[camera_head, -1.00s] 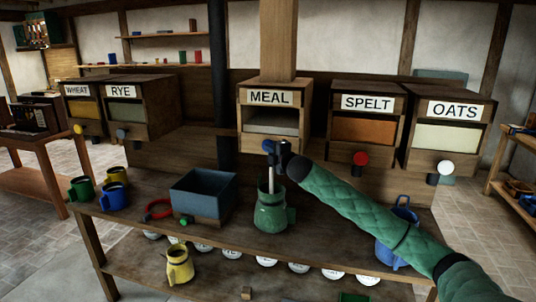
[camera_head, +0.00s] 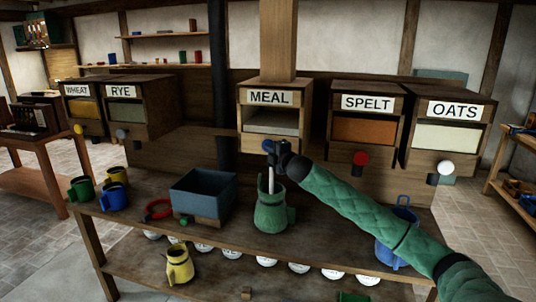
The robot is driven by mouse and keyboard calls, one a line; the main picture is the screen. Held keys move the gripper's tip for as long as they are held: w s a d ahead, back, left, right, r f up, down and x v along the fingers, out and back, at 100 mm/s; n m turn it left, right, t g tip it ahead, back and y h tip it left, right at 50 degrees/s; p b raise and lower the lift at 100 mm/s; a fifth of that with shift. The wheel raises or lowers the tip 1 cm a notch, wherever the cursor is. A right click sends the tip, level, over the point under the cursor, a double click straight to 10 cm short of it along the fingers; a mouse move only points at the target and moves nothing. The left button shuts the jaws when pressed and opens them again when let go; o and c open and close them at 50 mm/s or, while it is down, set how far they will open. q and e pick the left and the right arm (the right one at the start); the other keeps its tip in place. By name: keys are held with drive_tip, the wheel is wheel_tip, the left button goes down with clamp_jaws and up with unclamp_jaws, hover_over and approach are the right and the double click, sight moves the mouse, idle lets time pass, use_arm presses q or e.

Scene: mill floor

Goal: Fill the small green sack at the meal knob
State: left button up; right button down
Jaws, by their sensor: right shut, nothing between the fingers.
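The meal bin (camera_head: 243,114) stands at the middle back with a MELAL-free clear label reading MEAL and a pale grey level in its window. Its blue meal knob (camera_head: 267,146) shows just past my right gripper (camera_head: 273,152), which is shut and empty against or very near it. A pale stream (camera_head: 271,180) falls from below the knob into the mouth of the small green sack (camera_head: 270,213). The sack stands upright on the bench under the spout. The spout is partly hidden by my gripper. My left gripper is not in view.
Other bins flank it: wheat, rye, spelt (camera_head: 364,130) and oats (camera_head: 447,137). A blue-grey box (camera_head: 203,195), a red ring (camera_head: 157,209) and several mugs sit left on the bench. A yellow jug (camera_head: 179,265) stands on the lower shelf.

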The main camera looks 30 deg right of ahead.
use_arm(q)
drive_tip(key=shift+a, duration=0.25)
use_arm(e)
drive_tip(key=shift+d+r, duration=0.25)
drive_tip(key=shift+d, duration=0.1)
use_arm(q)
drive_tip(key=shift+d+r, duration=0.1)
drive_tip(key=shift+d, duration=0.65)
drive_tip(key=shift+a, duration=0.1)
